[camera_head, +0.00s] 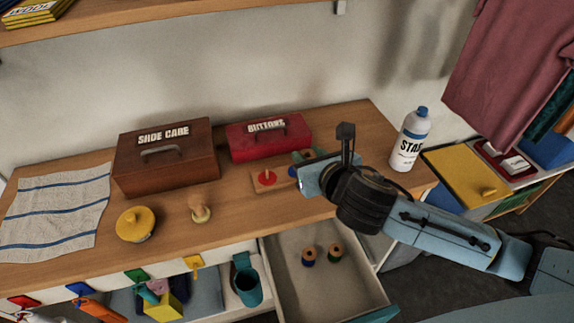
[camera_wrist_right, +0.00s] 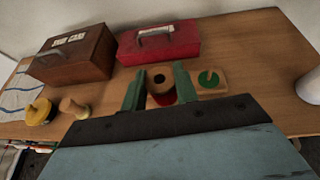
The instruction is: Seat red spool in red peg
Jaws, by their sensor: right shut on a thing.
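My right gripper (camera_head: 307,156) is shut on a red spool (camera_wrist_right: 160,84), which has a wooden top with a dark hole and red thread below. In the wrist view the spool sits between the two green fingers of the gripper (camera_wrist_right: 159,85). The wooden peg board lies on the bench. In the head view its red peg (camera_head: 267,178) is bare, just left of my gripper, and a blue mark (camera_head: 292,171) is partly covered. The wrist view shows its green mark (camera_wrist_right: 208,79). I cannot tell how high the spool is above the board. My left gripper is out of view.
A red buttons box (camera_head: 270,137) stands behind the board, a brown shoe box (camera_head: 165,157) left of it. A wooden-handled tool (camera_head: 200,208) and yellow tin (camera_head: 136,224) are left. A starch bottle (camera_head: 410,140) stands right. The open drawer (camera_head: 340,285) holds blue and green spools.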

